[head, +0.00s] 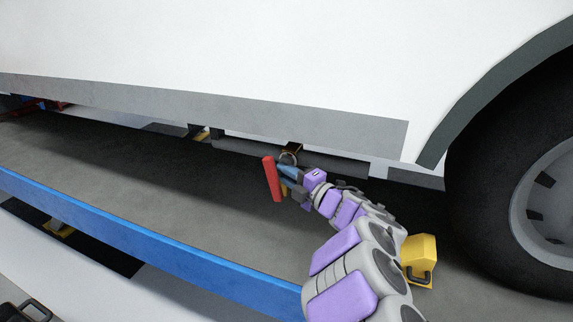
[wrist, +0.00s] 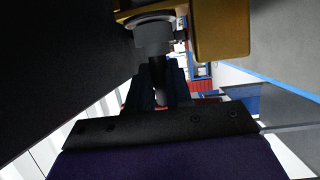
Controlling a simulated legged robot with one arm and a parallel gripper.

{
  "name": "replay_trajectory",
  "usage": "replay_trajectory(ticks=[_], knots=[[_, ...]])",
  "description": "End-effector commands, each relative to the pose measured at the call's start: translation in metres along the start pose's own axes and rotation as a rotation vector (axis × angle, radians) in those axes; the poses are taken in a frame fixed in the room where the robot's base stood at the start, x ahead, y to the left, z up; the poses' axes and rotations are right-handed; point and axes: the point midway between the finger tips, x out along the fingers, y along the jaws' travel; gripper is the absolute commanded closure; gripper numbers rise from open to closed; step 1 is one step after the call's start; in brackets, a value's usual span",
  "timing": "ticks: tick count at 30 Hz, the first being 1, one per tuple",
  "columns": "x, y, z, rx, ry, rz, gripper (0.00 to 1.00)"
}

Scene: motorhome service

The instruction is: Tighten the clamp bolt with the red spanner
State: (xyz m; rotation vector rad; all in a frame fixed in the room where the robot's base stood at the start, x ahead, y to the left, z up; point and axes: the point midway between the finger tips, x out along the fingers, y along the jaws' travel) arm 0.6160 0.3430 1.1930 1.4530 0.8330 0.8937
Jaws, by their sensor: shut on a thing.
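The red spanner (head: 272,179) is at the fingertips of my gripper (head: 286,172) in the head view, its red bar standing nearly upright, slightly tilted. The jaws are shut on it. The clamp (head: 292,147) is on the grey pipe just above the gripper, under the vehicle's side. In the wrist view the dark fingers of my gripper (wrist: 156,88) close around a dark shaft (wrist: 158,70). A grey cylindrical part tops that shaft, against the gold clamp (wrist: 222,30). The bolt's own head is not clear, and I cannot tell how the spanner sits on it.
The grey pipe (head: 340,166) runs beneath the white motorhome (head: 290,60). A wheel (head: 530,190) stands at right, with a yellow chock (head: 420,260) before it. A blue rail (head: 150,240) edges the grey platform (head: 110,165), which is clear left of my arm.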

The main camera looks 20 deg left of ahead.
Motion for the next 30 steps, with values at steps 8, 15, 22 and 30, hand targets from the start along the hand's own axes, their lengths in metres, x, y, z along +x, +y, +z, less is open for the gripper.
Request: replay_trajectory(ticks=[8, 15, 22, 30], knots=[[0.0007, -0.0040, 0.0004, 0.052, 0.000, 0.115, 1.00], [0.0002, -0.0019, 0.0000, 0.053, 0.000, 0.135, 1.00], [0.0012, -0.0059, -0.0004, 0.084, 0.001, 0.193, 1.00], [0.0010, -0.0085, 0.0003, 0.135, -0.002, 0.323, 1.00]])
